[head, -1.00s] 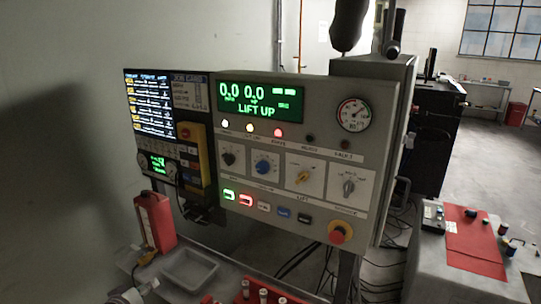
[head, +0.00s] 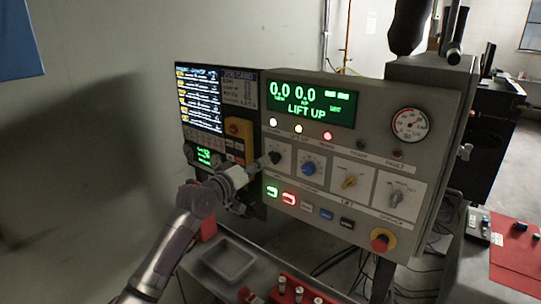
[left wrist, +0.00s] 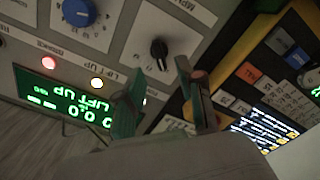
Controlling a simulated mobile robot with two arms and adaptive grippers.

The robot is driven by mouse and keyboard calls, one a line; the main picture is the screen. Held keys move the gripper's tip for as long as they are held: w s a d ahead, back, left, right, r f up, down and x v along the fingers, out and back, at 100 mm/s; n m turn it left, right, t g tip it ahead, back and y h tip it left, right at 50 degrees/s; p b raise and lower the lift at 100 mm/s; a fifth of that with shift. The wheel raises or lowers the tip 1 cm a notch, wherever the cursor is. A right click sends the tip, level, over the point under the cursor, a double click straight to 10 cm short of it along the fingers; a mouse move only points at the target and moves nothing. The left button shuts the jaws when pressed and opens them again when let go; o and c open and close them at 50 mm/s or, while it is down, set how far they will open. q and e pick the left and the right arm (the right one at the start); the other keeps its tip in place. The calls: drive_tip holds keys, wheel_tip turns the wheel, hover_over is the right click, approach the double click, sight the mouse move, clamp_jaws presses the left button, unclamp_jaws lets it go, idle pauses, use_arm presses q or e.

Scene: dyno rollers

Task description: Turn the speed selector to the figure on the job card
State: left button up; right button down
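The control panel (head: 345,150) carries a row of dial knobs. The leftmost, a black knob (head: 274,158), has a label that appears to read MPH in the left wrist view, where the black knob (left wrist: 159,52) shows with its white pointer. The blue knob (head: 309,168) sits to its right. My left gripper (head: 259,167) is just left of the black knob; in the left wrist view its fingers (left wrist: 160,68) are spread, with the knob ahead between them, seemingly not touched. The job card (head: 240,89) is at the panel's upper left; its text is too small to read. My right gripper is out of view.
The green display (head: 312,103) reads LIFT UP with zeros. A red-and-yellow stop button (head: 382,241) is low on the panel. Lit green (head: 272,192) and red (head: 289,198) buttons sit below the knobs. A grey tray (head: 228,262) stands below.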

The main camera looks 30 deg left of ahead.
sight(271, 159)
use_arm(q)
drive_tip(key=w, duration=0.5)
drive_tip(key=shift+w+d+p, duration=0.2)
drive_tip(key=shift+w+p, duration=0.05)
drive_tip(key=shift+p, duration=0.15)
clamp_jaws()
